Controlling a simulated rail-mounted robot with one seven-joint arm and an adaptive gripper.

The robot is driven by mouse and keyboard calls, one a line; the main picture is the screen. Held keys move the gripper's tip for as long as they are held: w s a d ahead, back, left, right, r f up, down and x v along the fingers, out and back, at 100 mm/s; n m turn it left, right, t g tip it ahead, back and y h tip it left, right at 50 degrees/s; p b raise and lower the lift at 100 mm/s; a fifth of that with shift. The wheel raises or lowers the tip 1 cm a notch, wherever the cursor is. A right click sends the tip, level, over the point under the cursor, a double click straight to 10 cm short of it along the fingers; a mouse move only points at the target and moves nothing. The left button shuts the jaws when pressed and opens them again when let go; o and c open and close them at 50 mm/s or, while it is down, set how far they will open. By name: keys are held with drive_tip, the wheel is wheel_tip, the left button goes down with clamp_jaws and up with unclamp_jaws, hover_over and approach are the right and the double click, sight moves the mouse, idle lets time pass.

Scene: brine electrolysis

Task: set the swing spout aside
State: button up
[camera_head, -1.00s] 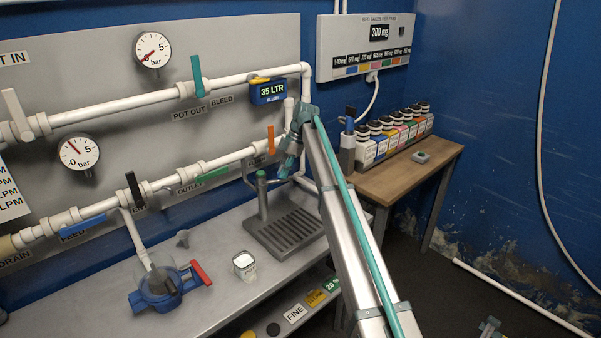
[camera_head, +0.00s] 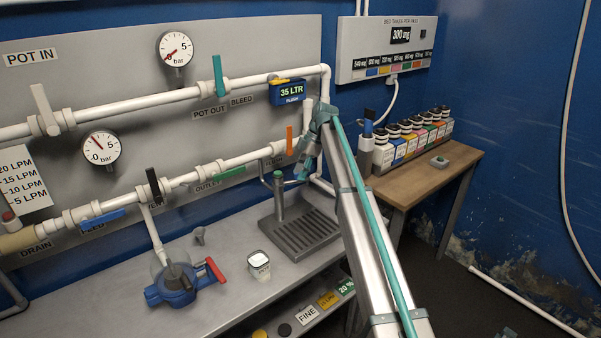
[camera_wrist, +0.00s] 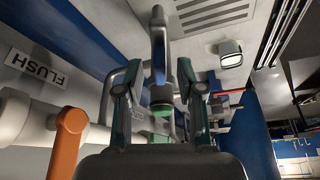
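The swing spout (camera_head: 265,169) is a thin grey bent tube beside a short grey post with a green cap (camera_head: 278,175), which rises from the slotted drip tray (camera_head: 325,226). The spout also shows in the wrist view (camera_wrist: 107,92), curving left of the post. My gripper (camera_head: 301,166) is just right of and above the post in the head view. In the wrist view my gripper (camera_wrist: 160,78) has its two fingers apart, with the post seen between them. Contact with the spout cannot be made out. The palm hides the nearest part.
An orange lever (camera_head: 289,140) on the white pipe is close to my gripper. A white cup (camera_head: 258,265) and a blue pump with a red handle (camera_head: 178,284) stand on the bench. Several bottles (camera_head: 412,137) line the wooden table at right. The front bench strip is clear.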

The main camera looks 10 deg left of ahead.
drive_tip(key=v, duration=1.1)
drive_tip(key=shift+d+r, duration=0.15)
drive_tip(key=shift+r, duration=0.15)
drive_tip(key=shift+w, duration=0.1)
